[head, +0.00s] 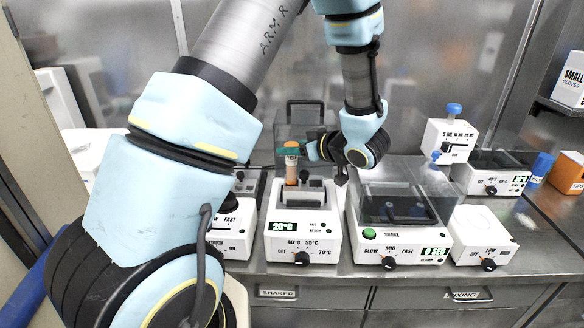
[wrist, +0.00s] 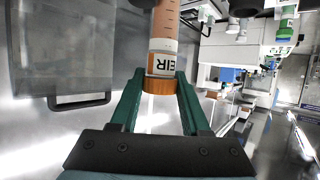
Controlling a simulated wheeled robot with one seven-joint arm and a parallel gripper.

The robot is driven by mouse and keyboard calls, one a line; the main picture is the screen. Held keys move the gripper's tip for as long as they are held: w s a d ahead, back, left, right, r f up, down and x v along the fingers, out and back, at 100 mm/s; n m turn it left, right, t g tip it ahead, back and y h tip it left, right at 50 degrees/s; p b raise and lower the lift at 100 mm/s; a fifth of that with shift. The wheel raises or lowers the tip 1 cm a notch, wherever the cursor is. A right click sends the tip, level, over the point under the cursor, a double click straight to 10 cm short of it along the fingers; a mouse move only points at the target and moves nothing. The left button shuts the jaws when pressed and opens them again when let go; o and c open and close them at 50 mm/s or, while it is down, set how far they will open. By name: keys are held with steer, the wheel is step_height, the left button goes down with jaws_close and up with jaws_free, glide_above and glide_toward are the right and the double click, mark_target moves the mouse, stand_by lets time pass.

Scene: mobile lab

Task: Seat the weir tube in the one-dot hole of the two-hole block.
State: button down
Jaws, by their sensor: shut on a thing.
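The weir tube (head: 291,168) has an orange cap, a white label and brownish contents. In the head view it stands about upright at the left part of the grey block (head: 311,196) on the white heater. Whether its lower end is inside a hole or just above it I cannot tell. My gripper (head: 290,150) has its green fingers shut on the tube near the cap. In the wrist view my gripper (wrist: 161,78) grips the tube (wrist: 163,45) at its orange cap, with the letters "EIR" readable. The block's dots are too small to make out.
The heater (head: 302,242) reads 20°C. A shaker (head: 400,240) with a clear lid stands close on its right, and another device (head: 238,225) on its left. A dark clear-panelled lid (head: 305,118) stands raised behind the block. The steel bench's front edge is clear.

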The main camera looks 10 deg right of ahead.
mark_target(295, 162)
step_height(295, 162, down, 4)
steer(key=b, duration=0.2)
steer(key=shift+s+r+b, duration=0.15)
steer(key=shift+r+b, duration=0.1)
steer(key=shift+b, duration=0.15)
steer(key=shift+f, duration=0.55)
steer(key=shift+f+b, duration=0.1)
steer(key=shift+b, duration=0.2)
steer(key=shift+c, duration=1.9)
jaws_free()
steer(key=shift+r, duration=0.3)
steer(key=b+v, duration=0.2)
steer(key=v, duration=1)
steer(key=shift+r, duration=0.3)
